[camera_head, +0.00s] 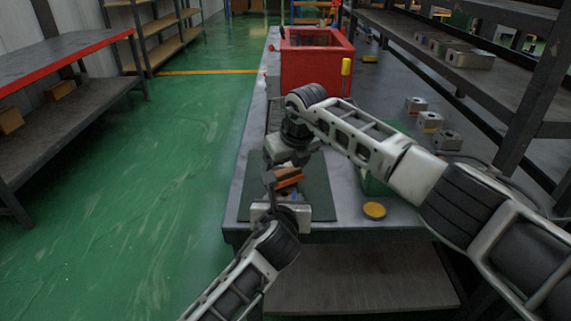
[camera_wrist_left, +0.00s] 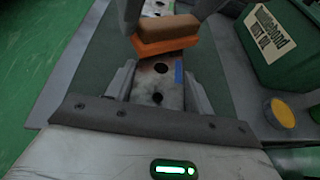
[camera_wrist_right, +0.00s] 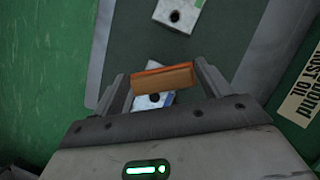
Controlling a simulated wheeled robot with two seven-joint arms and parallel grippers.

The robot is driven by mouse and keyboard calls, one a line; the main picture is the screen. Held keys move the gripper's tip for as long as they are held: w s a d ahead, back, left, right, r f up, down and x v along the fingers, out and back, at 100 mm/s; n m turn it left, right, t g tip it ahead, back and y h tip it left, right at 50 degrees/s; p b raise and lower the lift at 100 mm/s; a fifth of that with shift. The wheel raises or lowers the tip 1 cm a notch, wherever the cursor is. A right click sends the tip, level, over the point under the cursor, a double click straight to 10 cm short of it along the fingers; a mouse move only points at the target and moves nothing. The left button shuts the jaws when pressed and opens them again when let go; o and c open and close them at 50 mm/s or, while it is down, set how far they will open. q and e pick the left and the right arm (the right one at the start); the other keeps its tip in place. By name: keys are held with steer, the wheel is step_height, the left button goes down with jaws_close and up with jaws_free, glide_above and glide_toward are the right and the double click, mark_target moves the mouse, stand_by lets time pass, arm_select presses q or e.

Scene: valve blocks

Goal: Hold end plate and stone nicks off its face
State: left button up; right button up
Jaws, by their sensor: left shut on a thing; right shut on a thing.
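The end plate (camera_wrist_left: 160,84) is a pale metal plate with dark holes and a blue mark. My left gripper (camera_wrist_left: 158,88) is shut on it, fingers along both sides, low over the dark mat; the plate is partly hidden in the head view. The stone is a brown and orange block (camera_head: 288,178). My right gripper (camera_wrist_right: 165,84) is shut on it and holds it over the plate's far part, which also shows below the stone in the right wrist view (camera_wrist_right: 152,101). I cannot tell whether stone and plate touch.
Another pale piece with a hole (camera_wrist_right: 178,12) lies farther along the mat (camera_head: 318,192). A red crate (camera_head: 316,65) stands behind. Several metal blocks (camera_head: 430,121) sit at the right.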

steer(key=shift+f, duration=0.3)
stand_by(0.7)
steer(key=shift+d, duration=0.55)
steer(key=shift+a, duration=1.4)
steer(key=shift+s+d, duration=0.15)
steer(key=shift+d, duration=1.1)
steer(key=shift+a+f, duration=0.1)
steer(key=shift+a, duration=1.05)
steer(key=shift+d, duration=0.15)
